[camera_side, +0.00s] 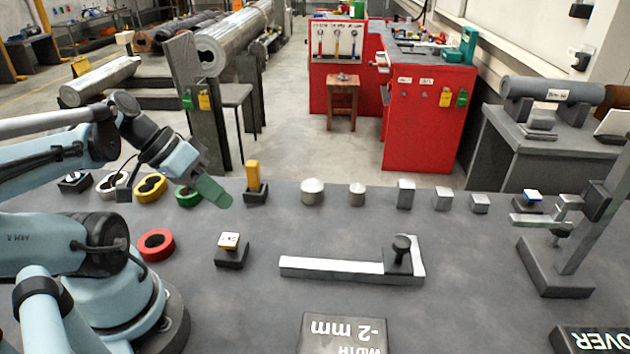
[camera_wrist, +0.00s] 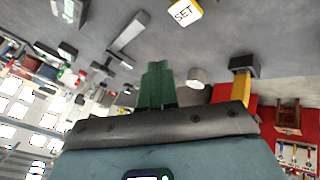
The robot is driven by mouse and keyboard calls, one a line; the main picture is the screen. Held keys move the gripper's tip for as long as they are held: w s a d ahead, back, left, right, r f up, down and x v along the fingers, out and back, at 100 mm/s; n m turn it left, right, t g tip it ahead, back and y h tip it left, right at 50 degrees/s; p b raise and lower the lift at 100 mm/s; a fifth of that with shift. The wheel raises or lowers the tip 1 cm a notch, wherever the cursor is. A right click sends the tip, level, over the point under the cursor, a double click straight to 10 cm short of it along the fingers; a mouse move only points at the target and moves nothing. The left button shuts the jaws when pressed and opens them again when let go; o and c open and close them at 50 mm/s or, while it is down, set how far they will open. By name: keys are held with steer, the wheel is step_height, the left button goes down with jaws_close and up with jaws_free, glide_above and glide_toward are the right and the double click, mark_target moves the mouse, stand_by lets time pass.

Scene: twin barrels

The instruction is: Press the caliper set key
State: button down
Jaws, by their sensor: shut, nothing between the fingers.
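The set key (camera_side: 229,241) is a small dark block with a white and yellow cap, standing on the grey bench. In the wrist view the cap, lettered SET (camera_wrist: 185,13), is at the top edge, partly cut off. A flat metal caliper-like bar (camera_side: 330,268) with a dark knob lies to its right; it also shows in the wrist view (camera_wrist: 128,38). My gripper (camera_side: 214,193), with green fingers, is shut and empty. It is above the bench, behind and slightly left of the key in the side view, apart from it. The fingers (camera_wrist: 157,78) show centrally in the wrist view.
A yellow upright block (camera_side: 253,175) stands close beside my gripper. Red (camera_side: 156,245), yellow and green rings lie at left. Several metal pieces (camera_side: 312,192) line the back edge. A stand (camera_side: 555,270) is at right.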

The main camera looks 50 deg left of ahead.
mark_target(226, 239)
steer(key=shift+f, duration=2.8)
steer(key=shift+f, duration=0.1)
steer(key=shift+f, duration=0.3)
steer(key=shift+f, duration=0.3)
stand_by(0.5)
steer(key=shift+d+f, duration=0.1)
steer(key=shift+f, duration=0.25)
stand_by(0.5)
steer(key=shift+s, duration=0.1)
steer(key=shift+r, duration=1)
steer(key=shift+r, duration=2.5)
